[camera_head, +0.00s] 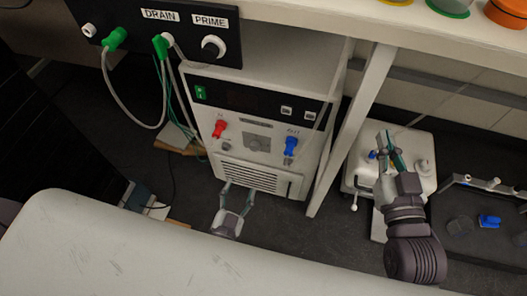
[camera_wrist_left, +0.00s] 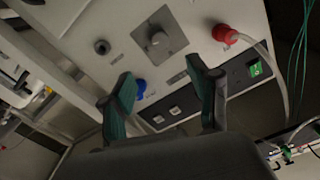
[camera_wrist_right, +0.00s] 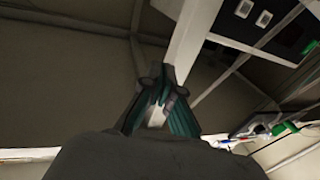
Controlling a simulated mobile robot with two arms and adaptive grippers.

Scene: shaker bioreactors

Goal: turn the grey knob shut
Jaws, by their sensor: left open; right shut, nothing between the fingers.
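The grey knob (camera_head: 257,142) sits on a square grey plate on the front panel of the white floor unit (camera_head: 265,75). It also shows in the left wrist view (camera_wrist_left: 157,38), near the top centre, with its plate around it. My left gripper (camera_head: 238,188) is open and empty in front of the unit's lower grille, below the knob. In the left wrist view its spread fingers (camera_wrist_left: 160,75) point toward the panel, apart from the knob. My right gripper (camera_head: 386,135) is shut and empty, right of the table leg; it also shows in the right wrist view (camera_wrist_right: 158,84).
A red fitting (camera_head: 219,128) and a blue fitting (camera_head: 291,146) flank the knob. A slanted table leg (camera_head: 350,130) stands right of the unit. Above is a black panel (camera_head: 160,22) with green connectors and hoses. A white box (camera_head: 413,150) stands at right.

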